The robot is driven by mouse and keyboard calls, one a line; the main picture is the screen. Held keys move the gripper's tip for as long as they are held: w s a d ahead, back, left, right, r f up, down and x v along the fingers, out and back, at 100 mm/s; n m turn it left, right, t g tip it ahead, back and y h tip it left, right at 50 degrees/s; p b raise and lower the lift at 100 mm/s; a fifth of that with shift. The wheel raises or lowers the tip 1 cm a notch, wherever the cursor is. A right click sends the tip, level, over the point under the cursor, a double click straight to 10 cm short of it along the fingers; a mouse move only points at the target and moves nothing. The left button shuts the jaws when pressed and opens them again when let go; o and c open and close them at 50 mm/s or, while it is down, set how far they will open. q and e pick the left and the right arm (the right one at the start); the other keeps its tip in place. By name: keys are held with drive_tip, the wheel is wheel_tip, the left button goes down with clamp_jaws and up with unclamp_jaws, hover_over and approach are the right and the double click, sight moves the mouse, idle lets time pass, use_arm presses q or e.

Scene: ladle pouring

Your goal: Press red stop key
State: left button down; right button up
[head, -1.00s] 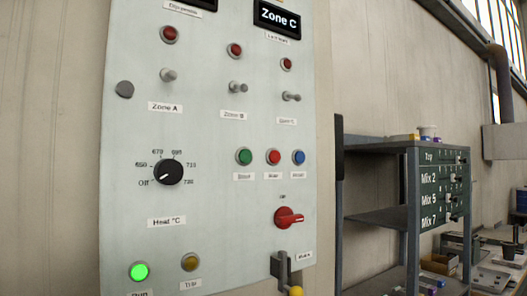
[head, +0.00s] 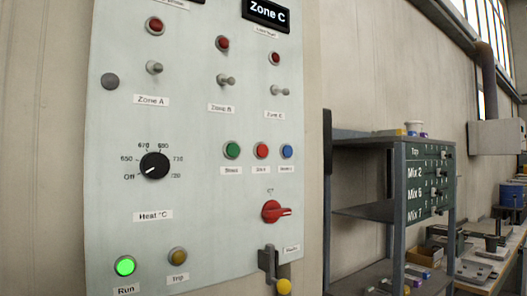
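The control panel (head: 205,190) is a pale board on the wall, filling the left and middle of the head view. A red button (head: 262,151) sits in a row between a green button (head: 232,150) and a blue button (head: 287,152). Small labels below them are too blurred to read surely. Red lamps (head: 222,43) sit higher up above toggle switches (head: 226,80). Neither of my grippers shows in the head view, and nothing covers the red button.
Below the buttons are a red rotary switch (head: 275,211) and a lever with a yellow knob (head: 284,286). A black Heat dial (head: 154,166) and a lit green Run lamp (head: 125,265) are at left. A metal shelf (head: 376,210) stands right of the panel.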

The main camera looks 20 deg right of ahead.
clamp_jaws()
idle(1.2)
